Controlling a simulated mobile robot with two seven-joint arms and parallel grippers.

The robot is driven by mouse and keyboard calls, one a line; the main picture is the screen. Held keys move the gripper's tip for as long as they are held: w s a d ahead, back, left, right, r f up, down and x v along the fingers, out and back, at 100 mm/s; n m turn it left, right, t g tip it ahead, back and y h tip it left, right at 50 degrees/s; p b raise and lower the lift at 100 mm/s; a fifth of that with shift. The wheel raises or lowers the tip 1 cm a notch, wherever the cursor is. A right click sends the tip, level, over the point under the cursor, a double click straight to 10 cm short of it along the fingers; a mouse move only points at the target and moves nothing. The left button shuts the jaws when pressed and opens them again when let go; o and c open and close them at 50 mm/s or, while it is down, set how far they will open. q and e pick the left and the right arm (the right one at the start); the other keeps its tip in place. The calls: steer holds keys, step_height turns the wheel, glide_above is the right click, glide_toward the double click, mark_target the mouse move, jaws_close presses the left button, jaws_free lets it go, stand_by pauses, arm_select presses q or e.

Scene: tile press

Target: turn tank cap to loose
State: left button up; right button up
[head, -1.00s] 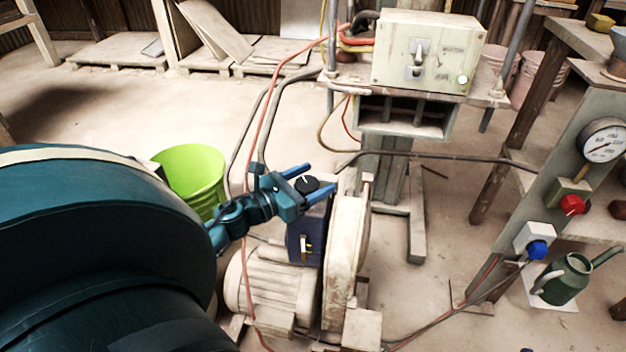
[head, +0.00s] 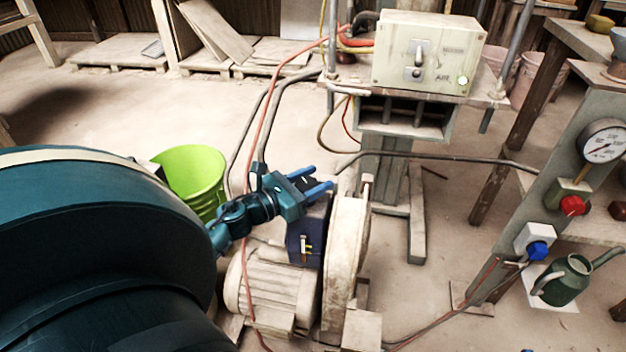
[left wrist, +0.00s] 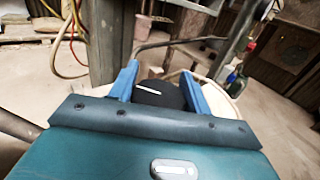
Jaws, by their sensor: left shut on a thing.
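The tank (head: 306,228) is a dark blue box with a small level gauge on its front, beside the motor. Its black round cap (left wrist: 158,97) with a white mark line shows in the left wrist view, between the two blue fingers. The mark lies nearly crosswise there, slightly tilted. My left gripper (head: 312,181) is over the tank's top, shut on the cap. In the head view the gripper largely hides the cap. My left gripper also shows in the left wrist view (left wrist: 160,85). My right gripper is not in view.
A motor (head: 272,288) and a pale belt guard (head: 345,260) stand close to the tank. A green bucket (head: 195,172) is behind my left arm. A red hose (head: 262,130) runs nearby. A switch box (head: 428,52) is on the press; a panel with knobs and gauge (head: 602,140) stands right.

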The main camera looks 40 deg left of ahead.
arm_select(q)
steer(key=shift+y, duration=0.3)
steer(key=n+y+p, duration=0.1)
steer(key=n+y, duration=0.1)
steer(key=y, duration=0.1)
steer(key=shift+a+n+y, duration=0.15)
steer(key=shift+n+y, duration=0.15)
steer(key=shift+n, duration=0.1)
steer(key=shift+a+n+g+y, duration=0.25)
steer(key=shift+n+y, duration=0.85)
steer(key=shift+y, duration=0.65)
steer(key=shift+a+n+g+y, duration=0.1)
steer(key=shift+n+g+y, duration=0.25)
steer(key=shift+n+y, duration=1.1)
steer(key=shift+s+m+y, duration=0.1)
steer(key=shift+m+y, duration=0.15)
steer(key=shift+y, duration=0.15)
steer(key=o, duration=1)
